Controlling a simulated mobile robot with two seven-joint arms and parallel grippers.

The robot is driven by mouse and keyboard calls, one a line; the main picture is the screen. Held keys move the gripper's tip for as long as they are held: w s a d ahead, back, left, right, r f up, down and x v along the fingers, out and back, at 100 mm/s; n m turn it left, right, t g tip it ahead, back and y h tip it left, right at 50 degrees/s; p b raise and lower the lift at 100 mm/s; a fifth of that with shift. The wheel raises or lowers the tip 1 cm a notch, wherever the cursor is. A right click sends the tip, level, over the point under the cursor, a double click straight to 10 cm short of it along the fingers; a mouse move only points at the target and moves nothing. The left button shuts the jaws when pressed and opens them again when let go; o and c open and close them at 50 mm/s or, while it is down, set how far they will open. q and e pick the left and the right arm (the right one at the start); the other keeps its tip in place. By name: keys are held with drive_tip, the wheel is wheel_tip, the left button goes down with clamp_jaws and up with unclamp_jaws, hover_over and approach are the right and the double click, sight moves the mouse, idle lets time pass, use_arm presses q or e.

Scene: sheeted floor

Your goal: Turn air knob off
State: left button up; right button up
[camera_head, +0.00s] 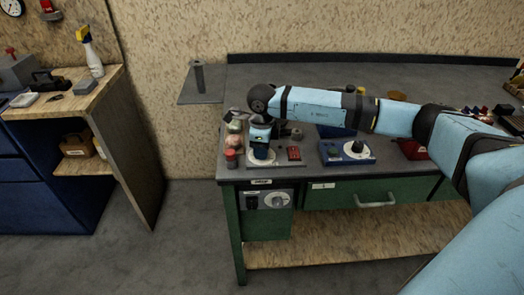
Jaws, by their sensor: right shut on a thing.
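My right arm reaches in from the right, and its gripper (261,150) points down at the left end of the green workbench. It is shut on a small dark knob on a light grey plate (277,162); the fingers hide most of the knob. I cannot read a label that marks it as the air knob. A red block (293,153) sits on the same plate to the right. On the bench front below is a panel with a black knob (251,201) and a pale round dial (277,200). My left gripper is not in view.
A blue box with a white dial (356,147) stands right of the gripper. A red-lidded jar (231,158) and other small items stand close on its left. A side bench (100,88) with a spray bottle (90,55) is at the left. The floor between the benches is clear.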

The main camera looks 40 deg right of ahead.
drive_tip(key=shift+n, duration=0.6)
use_arm(q)
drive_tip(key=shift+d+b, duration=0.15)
drive_tip(key=shift+b, duration=0.25)
use_arm(e)
drive_tip(key=shift+n, duration=0.6)
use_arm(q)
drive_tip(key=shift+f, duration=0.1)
use_arm(e)
drive_tip(key=shift+r, duration=0.1)
drive_tip(key=o, duration=0.9)
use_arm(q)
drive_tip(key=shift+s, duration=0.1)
use_arm(e)
wheel_tip(320, 180, up, 14)
drive_tip(key=shift+f, duration=0.1)
